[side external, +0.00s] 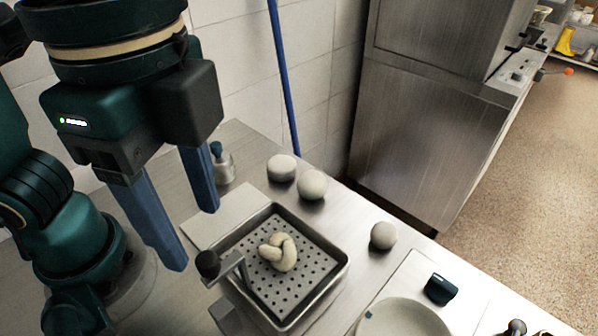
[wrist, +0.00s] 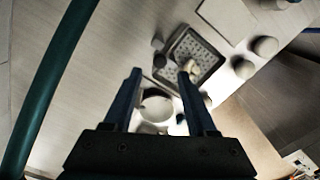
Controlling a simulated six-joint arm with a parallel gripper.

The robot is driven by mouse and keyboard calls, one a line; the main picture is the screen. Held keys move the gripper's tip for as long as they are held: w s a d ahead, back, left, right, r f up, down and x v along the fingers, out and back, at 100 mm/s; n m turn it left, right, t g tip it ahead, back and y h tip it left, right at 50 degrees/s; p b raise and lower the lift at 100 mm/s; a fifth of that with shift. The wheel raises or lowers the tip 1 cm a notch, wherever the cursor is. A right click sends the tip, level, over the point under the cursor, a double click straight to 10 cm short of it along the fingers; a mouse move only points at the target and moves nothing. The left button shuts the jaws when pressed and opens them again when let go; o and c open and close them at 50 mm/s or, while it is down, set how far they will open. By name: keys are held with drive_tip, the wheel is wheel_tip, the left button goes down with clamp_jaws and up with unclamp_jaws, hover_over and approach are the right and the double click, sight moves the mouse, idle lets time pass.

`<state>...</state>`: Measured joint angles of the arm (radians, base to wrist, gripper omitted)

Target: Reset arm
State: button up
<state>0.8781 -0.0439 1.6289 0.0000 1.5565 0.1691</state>
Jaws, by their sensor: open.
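My gripper (side external: 194,236) is open and empty, with its two blue fingers apart and pointing down at the left of the side external view. It hangs above the steel table, to the left of the perforated basket (side external: 333,283). The basket is a square metal tray with a black-knobbed handle (side external: 208,264). A pale, knotted, dough-like piece (side external: 280,252) lies in the basket. In the wrist view my gripper (wrist: 160,72) also shows open, with nothing between its fingers; the basket (wrist: 211,46) is beyond the fingertips.
Several pale round pieces (side external: 312,184) lie behind and right of the basket. A white bowl (side external: 403,318) and a dark teal object (side external: 441,288) are at the front right. A small bottle (side external: 222,165) stands behind the gripper. A steel cabinet (side external: 430,120) stands beyond the table.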

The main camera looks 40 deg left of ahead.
drive_tip(key=shift+r, duration=0.1)
drive_tip(key=shift+w+a+r, duration=0.1)
drive_tip(key=shift+w+a, duration=0.1)
drive_tip(key=shift+w, duration=0.1)
drive_tip(key=w+a+f+n+t, duration=0.2)
drive_tip(key=a+n, duration=0.4)
drive_tip(key=a, duration=0.1)
drive_tip(key=w+a+f+n+t, duration=0.3)
drive_tip(key=a+n, duration=0.3)
drive_tip(key=a, duration=0.1)
drive_tip(key=shift+f+t, duration=0.3)
